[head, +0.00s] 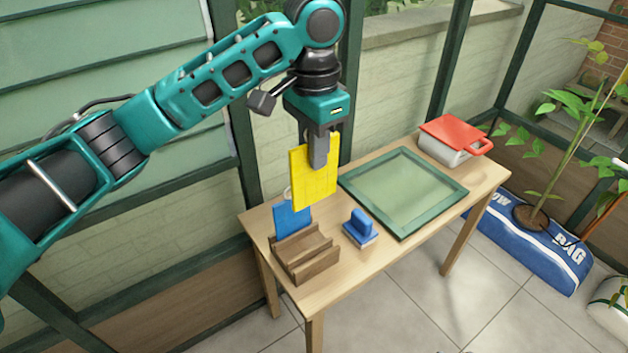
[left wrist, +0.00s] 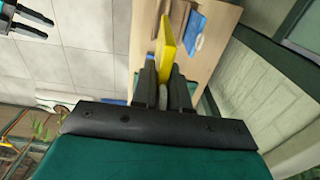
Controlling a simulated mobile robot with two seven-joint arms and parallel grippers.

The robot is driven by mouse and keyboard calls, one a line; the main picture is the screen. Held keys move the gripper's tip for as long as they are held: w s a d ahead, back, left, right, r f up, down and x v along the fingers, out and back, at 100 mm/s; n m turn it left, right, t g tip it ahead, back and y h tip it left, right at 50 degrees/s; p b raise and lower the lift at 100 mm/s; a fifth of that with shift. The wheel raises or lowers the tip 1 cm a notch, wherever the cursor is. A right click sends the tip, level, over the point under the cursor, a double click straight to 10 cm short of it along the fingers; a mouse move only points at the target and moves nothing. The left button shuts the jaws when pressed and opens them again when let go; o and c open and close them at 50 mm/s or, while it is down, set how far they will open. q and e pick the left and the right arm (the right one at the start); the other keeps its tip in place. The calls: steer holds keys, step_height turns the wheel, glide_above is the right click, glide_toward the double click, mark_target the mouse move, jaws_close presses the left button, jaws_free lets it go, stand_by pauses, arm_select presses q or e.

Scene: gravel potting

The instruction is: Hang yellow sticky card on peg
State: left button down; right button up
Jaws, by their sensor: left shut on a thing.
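The yellow sticky card (head: 312,182) is a flat, roughly upright sheet, held above the left part of the wooden table. My left gripper (head: 319,150) points down and is shut on its upper edge. In the left wrist view the card (left wrist: 166,48) sticks out from between the closed dark fingers (left wrist: 164,85). I cannot make out the peg in either view. Dark prongs, seemingly of my right gripper (left wrist: 30,20), show apart and empty at the top left of the left wrist view, partly cut off.
On the table (head: 330,268) are a slotted wooden rack (head: 305,257) with a blue card (head: 291,220), a blue block-like tool (head: 360,227), a green-framed panel (head: 458,187) and a red-lidded box (head: 455,135). A green-framed glass wall stands behind.

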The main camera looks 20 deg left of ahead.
arm_select(q)
step_height(320, 180, down, 19)
steer(key=b, duration=0.2)
steer(key=shift+b, duration=0.3)
arm_select(e)
steer(key=shift+w+a+f, duration=0.4)
steer(key=shift+a+f, duration=0.05)
steer(key=shift+a, duration=0.2)
arm_select(q)
steer(key=shift+f, duration=0.1)
steer(key=c, duration=1.1)
jaws_free()
arm_select(e)
steer(key=shift+s+d, duration=0.1)
steer(key=shift+f, duration=0.1)
